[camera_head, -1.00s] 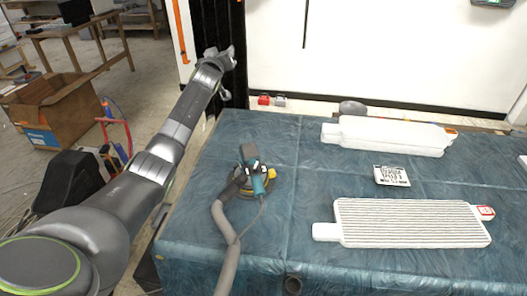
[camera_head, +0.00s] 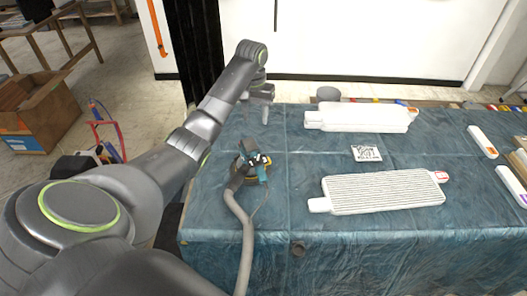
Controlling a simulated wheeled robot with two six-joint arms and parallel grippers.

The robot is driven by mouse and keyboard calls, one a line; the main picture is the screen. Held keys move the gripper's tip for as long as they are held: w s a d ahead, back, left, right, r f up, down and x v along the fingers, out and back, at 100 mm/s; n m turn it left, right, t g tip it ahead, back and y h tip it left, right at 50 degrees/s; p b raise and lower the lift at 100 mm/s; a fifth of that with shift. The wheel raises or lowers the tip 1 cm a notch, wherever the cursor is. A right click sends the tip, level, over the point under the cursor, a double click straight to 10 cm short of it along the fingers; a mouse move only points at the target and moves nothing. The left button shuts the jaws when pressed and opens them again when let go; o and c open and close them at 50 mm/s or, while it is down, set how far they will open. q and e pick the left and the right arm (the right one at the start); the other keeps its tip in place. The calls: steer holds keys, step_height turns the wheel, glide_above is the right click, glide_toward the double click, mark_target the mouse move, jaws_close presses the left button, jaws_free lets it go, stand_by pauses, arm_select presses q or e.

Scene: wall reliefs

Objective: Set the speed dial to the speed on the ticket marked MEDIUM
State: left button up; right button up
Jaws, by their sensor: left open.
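A sander (camera_head: 250,168) with a teal and dark body and a grey hose stands on the left part of the blue-covered table (camera_head: 300,205). No speed dial can be made out on it at this size. A small white ticket with black print (camera_head: 366,153) lies between two white panels; its words are too small to read. My left gripper (camera_head: 265,116) is open and empty, pointing down above the table's back left, behind the sander and apart from it. My right gripper is not in view.
A smooth white panel (camera_head: 360,117) lies at the back and a ribbed white panel (camera_head: 380,191) nearer the front. White tools (camera_head: 482,141) lie at the right. A grey round thing (camera_head: 328,94) stands at the back edge. A cardboard box (camera_head: 40,112) is on the floor.

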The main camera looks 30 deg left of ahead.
arm_select(q)
steer(key=b, duration=1.1)
glide_above(258, 159)
steer(key=shift+g, duration=0.3)
step_height(258, 159, down, 12)
steer(key=shift+a+f, duration=0.1)
step_height(258, 159, down, 4)
steer(key=shift+f+p, duration=0.2)
steer(key=shift+p, duration=0.3)
steer(key=shift+f, duration=0.4)
jaws_close()
